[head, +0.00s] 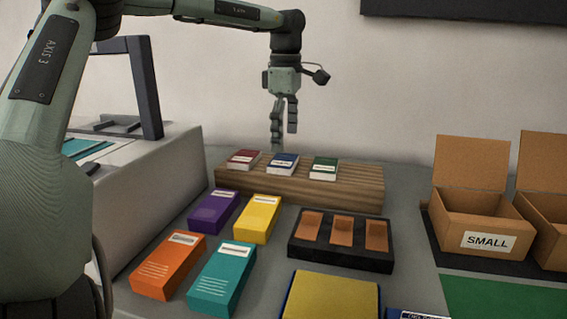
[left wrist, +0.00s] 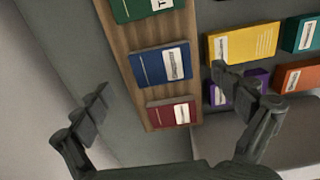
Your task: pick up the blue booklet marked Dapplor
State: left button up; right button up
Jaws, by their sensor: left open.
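The blue booklet (head: 284,160) lies between a red booklet (head: 244,159) and a green booklet (head: 323,168) on a slatted wooden block (head: 350,196) at the back of the table. Its white label is too small to read. My left gripper (head: 284,134) is open and empty, pointing down above and behind the blue booklet, apart from it. In the left wrist view the blue booklet (left wrist: 160,66) shows between and ahead of the spread fingers, with the red booklet (left wrist: 172,113) nearer. My right gripper is not in view.
Purple (head: 213,209), yellow (head: 257,219), orange (head: 168,265) and teal (head: 221,278) boxes lie in front of the wooden block. A black tray (head: 340,257) with brown slots is beside them. Open cartons (head: 470,205) stand right. A grey machine (head: 160,185) stands left.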

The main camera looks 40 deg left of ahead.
aim_at(283, 160)
pick_arm(q)
notch_tip(283, 160, down, 4)
jog(key=shift+s+a, duration=0.15)
jog(key=c, duration=1.3)
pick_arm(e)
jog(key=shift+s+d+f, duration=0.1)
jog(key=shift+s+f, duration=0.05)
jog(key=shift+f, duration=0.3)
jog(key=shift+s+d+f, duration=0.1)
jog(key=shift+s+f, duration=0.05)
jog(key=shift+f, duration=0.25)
pick_arm(q)
jog(key=shift+o, duration=0.2)
jog(key=shift+r, duration=0.1)
